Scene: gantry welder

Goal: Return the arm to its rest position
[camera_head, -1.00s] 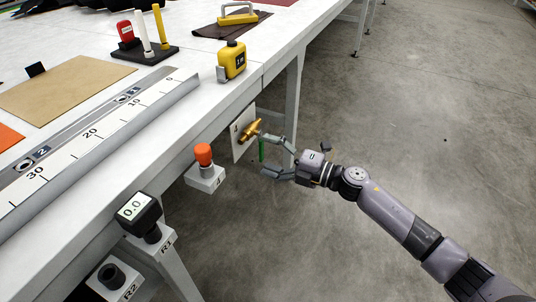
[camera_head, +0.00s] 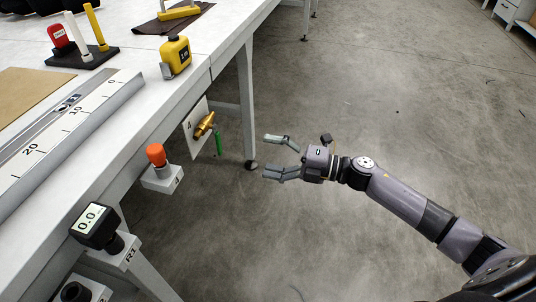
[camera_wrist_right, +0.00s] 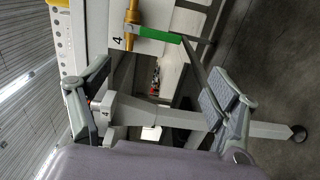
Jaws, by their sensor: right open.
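My right arm (camera_head: 420,205) reaches in from the lower right in the head view. Its gripper (camera_head: 277,156) is open and empty, held over the grey floor to the right of the table. A brass valve (camera_head: 204,125) with a green handle (camera_head: 218,144) sits on a white plate at the table's side, apart from the fingers. In the right wrist view the fingers (camera_wrist_right: 160,100) are spread wide, and the valve's green handle (camera_wrist_right: 160,35) shows beyond them near the top. My left gripper is not in view.
The white table (camera_head: 140,120) fills the left. A yellow tape measure (camera_head: 176,56) stands near its edge. An orange-capped knob (camera_head: 156,155) and a black gauge reading 0.0 (camera_head: 93,225) stick out from its side. The floor (camera_head: 370,110) right of the table is open.

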